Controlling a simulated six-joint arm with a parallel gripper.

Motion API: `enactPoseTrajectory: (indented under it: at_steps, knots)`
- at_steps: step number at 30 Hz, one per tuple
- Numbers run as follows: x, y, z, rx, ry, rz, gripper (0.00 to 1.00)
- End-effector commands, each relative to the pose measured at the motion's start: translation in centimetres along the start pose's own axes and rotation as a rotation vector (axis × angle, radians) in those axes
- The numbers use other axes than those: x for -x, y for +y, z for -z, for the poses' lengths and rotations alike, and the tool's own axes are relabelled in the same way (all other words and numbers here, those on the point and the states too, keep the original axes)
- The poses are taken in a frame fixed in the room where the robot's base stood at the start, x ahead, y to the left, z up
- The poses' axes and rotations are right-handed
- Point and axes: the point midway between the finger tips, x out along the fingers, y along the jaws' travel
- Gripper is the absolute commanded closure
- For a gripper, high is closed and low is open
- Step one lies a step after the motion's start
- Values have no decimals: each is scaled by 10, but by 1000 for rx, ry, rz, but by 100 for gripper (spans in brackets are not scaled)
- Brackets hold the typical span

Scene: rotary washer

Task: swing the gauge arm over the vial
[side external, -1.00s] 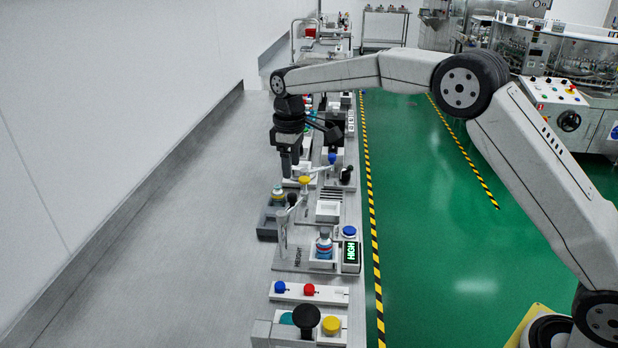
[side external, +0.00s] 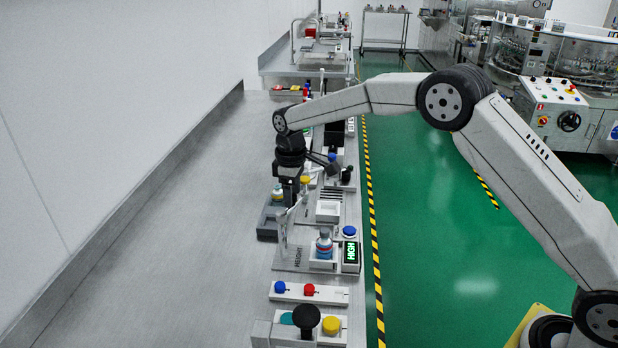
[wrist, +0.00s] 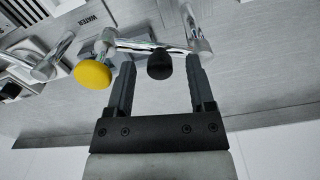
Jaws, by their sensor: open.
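In the side view, the gauge stand (side external: 283,238), marked HEIGHT, has an upright post and a thin arm reaching up the picture. In the wrist view, the chrome gauge arm (wrist: 133,44) with a black knob (wrist: 160,66) crosses ahead of my gripper (wrist: 160,78). My gripper is open, its fingers either side of the knob; contact cannot be told. In the side view my gripper (side external: 290,198) is low and partly overlaps the gauge arm.
A yellow knob (wrist: 92,74) sits just left of my left finger in the wrist view. A grey tray (side external: 266,232) holds another vial (side external: 278,194). A display (side external: 350,253) reads HIGH beside a blue button (side external: 349,231). The bench left of the stations is clear.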

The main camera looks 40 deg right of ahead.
Motion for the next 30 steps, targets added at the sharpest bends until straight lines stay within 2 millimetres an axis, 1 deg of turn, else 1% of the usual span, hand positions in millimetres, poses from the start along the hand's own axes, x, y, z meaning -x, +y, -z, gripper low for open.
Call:
enactPoseTrajectory:
  at_steps: [6,7,8,9,11,12,13,30]
  knots:
    - [0,0,0,0,0,0,31]
    - [0,0,0,0,0,0,37]
    - [0,0,0,0,0,0,46]
    - [0,0,0,0,0,0,59]
    - [0,0,0,0,1,0,78]
    - [0,0,0,0,1,0,91]
    - [0,0,0,0,1,0,100]
    - [0,0,0,0,1,0,100]
